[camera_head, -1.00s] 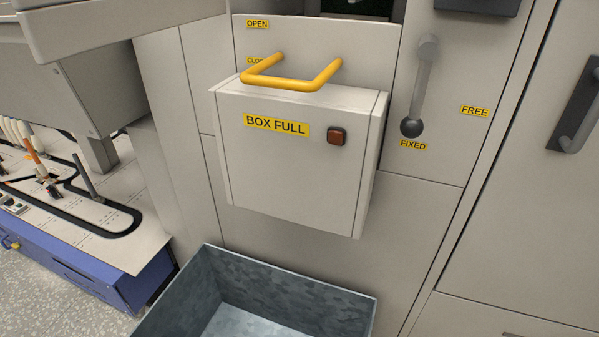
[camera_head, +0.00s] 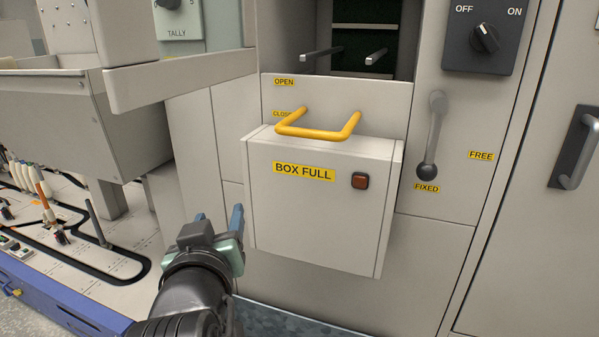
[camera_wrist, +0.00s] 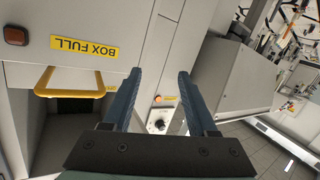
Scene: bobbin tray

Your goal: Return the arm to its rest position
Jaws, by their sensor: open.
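My gripper (camera_head: 220,222) is in the lower middle of the head view, in front of the machine and left of the "BOX FULL" box (camera_head: 318,232). Its two blue fingers stand apart with nothing between them. The wrist view also shows the open, empty fingers (camera_wrist: 160,92). The box's yellow handle (camera_head: 318,130) is left of the fingers in the wrist view (camera_wrist: 75,92), apart from them. My dark arm comes up from the bottom edge of the head view.
A grey metal bin (camera_head: 290,325) shows at the bottom edge, below the box. A lever (camera_head: 433,135) points down at "FIXED". A dark rotary switch (camera_head: 484,38) is at the upper right. A blue-edged conveyor (camera_head: 60,310) with bobbins lies at the left.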

